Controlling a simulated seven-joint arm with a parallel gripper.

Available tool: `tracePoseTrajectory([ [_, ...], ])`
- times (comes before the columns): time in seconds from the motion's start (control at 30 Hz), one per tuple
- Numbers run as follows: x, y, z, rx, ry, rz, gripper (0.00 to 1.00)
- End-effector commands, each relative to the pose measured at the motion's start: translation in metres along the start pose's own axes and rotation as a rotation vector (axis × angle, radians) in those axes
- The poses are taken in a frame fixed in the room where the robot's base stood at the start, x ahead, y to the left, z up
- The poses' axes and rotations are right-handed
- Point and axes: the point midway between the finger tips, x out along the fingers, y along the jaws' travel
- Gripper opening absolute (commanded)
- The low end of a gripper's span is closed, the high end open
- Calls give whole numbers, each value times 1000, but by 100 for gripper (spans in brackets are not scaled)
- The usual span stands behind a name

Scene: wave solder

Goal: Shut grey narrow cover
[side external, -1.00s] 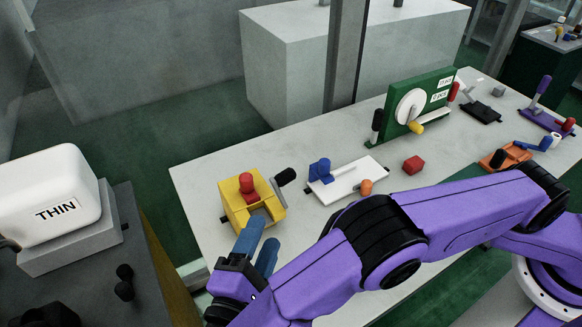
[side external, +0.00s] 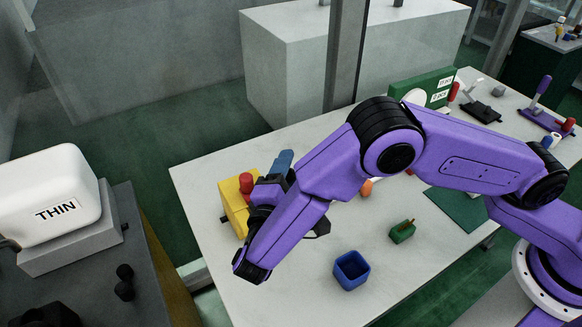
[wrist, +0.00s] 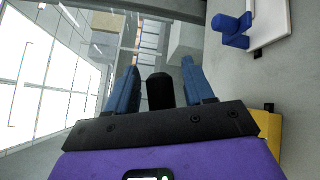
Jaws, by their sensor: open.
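No cover that is plainly grey and narrow can be made out. A white rounded box (side external: 55,190) labelled THIN sits on a grey block (side external: 75,240) at the left in the side view; I cannot tell whether it is the cover. My gripper (side external: 284,165) is open beside the yellow block (side external: 233,212) with the red knob (side external: 246,183). In the wrist view my gripper (wrist: 160,72) has its blue fingers apart. A black rounded handle (wrist: 160,92) shows between them, with no visible contact.
A blue open box (side external: 351,271) and a small green block (side external: 402,232) stand on the pale table near my arm. A green upright panel (side external: 440,82) stands behind. A white plate with a blue part (wrist: 232,28) shows in the wrist view. The table's front left is clear.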

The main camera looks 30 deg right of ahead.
Motion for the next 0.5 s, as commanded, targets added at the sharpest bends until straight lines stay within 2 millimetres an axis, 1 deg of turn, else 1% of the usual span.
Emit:
tracePoseTrajectory([
  [0.03,4,0,0,-1,0,0,52],
  [0.17,10,0,0,0,0,0,52],
  [0.43,11,0,0,0,0,0,52],
  [0.47,11,0,0,0,0,0,46],
  [0.5,11,0,0,0,0,0,33],
])
